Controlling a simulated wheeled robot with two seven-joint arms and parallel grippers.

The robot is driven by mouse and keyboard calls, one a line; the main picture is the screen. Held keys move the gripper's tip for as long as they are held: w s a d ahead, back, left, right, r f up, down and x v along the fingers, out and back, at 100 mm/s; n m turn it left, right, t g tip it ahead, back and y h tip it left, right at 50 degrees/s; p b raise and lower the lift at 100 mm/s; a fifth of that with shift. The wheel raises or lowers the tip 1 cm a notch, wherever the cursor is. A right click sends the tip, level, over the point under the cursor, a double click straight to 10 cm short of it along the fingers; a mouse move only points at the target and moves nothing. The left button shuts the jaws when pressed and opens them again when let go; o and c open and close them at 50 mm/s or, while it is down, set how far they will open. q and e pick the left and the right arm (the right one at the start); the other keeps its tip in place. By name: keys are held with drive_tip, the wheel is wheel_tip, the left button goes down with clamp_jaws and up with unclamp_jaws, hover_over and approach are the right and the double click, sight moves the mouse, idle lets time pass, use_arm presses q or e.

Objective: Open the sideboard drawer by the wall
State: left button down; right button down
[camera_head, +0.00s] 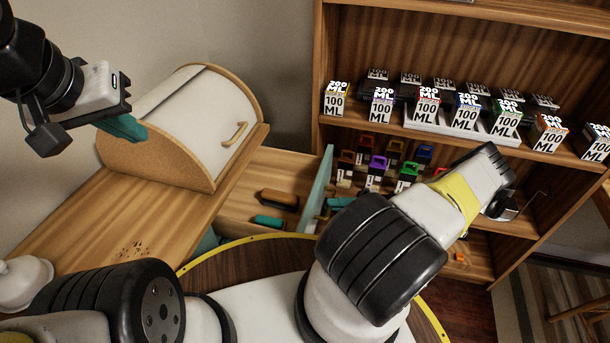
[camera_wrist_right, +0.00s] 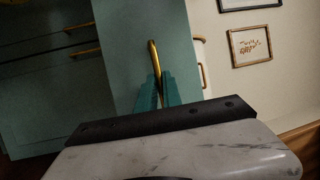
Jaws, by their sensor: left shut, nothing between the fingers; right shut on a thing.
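The sideboard drawer (camera_head: 262,190) stands pulled out, and its inside shows in the head view. Its teal front (camera_head: 318,190) is seen edge-on there and face-on in the right wrist view (camera_wrist_right: 150,45). My right gripper (camera_wrist_right: 157,84) is shut on the gold drawer handle (camera_wrist_right: 153,55), with a teal finger on each side of its lower part. My left gripper (camera_head: 127,128) is shut and empty, raised in front of the bread box.
A bread box (camera_head: 185,120) stands on the wooden sideboard top (camera_head: 150,220). A wooden shelf unit (camera_head: 430,50) with several labelled boxes stands to the right, close to my right arm.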

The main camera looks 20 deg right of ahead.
drive_tip(key=shift+s+d, duration=0.4)
drive_tip(key=shift+d, duration=0.2)
drive_tip(key=shift+s+d, duration=0.4)
drive_tip(key=shift+d, duration=0.2)
drive_tip(key=c, duration=1.5)
unclamp_jaws()
drive_tip(key=v, duration=0.7)
drive_tip(key=shift+d, duration=0.4)
drive_tip(key=shift+f, duration=0.1)
